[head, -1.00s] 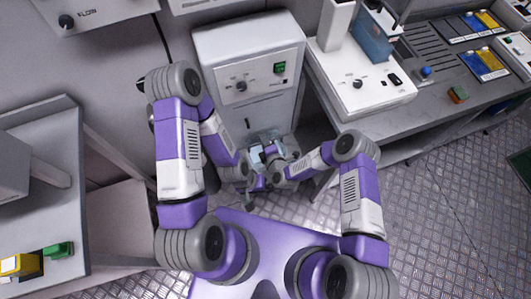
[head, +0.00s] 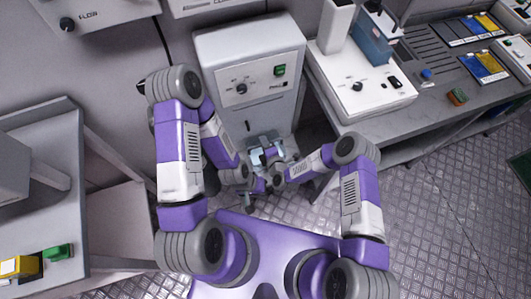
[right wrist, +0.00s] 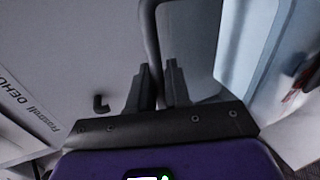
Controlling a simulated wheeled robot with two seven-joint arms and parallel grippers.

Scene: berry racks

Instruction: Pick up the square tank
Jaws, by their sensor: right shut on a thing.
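A small clear, light-blue tank (head: 254,158) is low in front of the white cabinet in the head view, partly hidden by my grippers. In the right wrist view, a translucent grey wall with a rounded edge (right wrist: 190,45) stands at the fingers, seemingly part of this tank. My right gripper (head: 268,156) is at the tank, and its fingers (right wrist: 158,85) are shut on that edge. My left gripper (head: 250,197) is lower, just in front of the tank. It is too small to tell its jaws.
The white cabinet (head: 250,60) stands right behind the tank. A bench (head: 440,85) on the right carries a white device (head: 360,95) with another blue tank (head: 372,45). A grey table (head: 40,170) is on the left. The metal floor (head: 430,210) is clear at the right.

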